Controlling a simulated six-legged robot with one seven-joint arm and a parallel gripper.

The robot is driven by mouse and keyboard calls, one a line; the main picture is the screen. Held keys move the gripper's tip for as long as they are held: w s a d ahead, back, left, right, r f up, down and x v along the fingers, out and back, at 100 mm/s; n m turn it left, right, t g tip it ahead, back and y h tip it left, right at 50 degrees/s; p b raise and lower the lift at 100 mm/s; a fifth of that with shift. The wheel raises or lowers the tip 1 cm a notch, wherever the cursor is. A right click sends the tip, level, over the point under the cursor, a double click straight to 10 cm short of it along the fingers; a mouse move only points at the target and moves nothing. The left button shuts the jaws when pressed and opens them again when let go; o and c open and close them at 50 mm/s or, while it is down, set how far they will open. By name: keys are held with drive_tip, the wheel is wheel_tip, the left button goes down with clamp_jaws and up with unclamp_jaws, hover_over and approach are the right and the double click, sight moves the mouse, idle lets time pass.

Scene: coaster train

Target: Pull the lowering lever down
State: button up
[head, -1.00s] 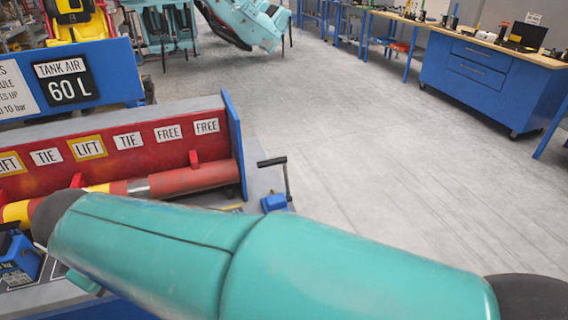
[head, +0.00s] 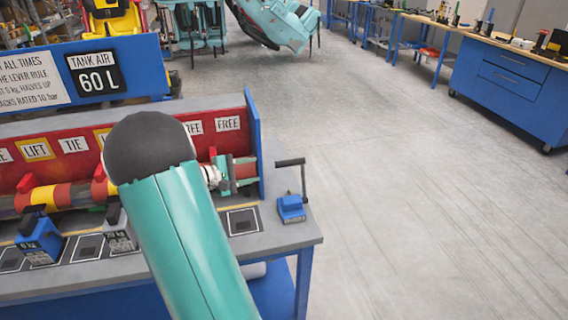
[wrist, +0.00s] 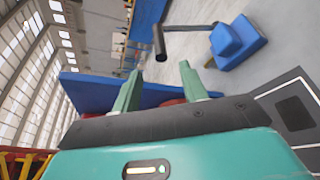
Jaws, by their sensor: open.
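The lever is a dark rod with a black crosswise handle (head: 290,162), rising from a small blue base (head: 291,208) on the right end of the bench top. In the wrist view the dark handle (wrist: 160,43) and blue base (wrist: 238,40) lie beyond the fingertips, at the top. My gripper (head: 238,172) is partly hidden behind my arm, in front of the red panel and left of the lever. In the wrist view its two green fingers (wrist: 160,84) are apart with nothing between them. They do not touch the lever.
A blue end panel (head: 253,145) stands between my gripper and the lever. The bench top (head: 272,238) holds blue and grey weight blocks (head: 40,240) at the left. A striped red-yellow tube (head: 60,195) runs along the labelled red panel. Open floor lies to the right.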

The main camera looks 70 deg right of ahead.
sight(287, 163)
drive_tip(key=x, duration=1.4)
drive_tip(key=shift+w, duration=0.15)
clamp_jaws()
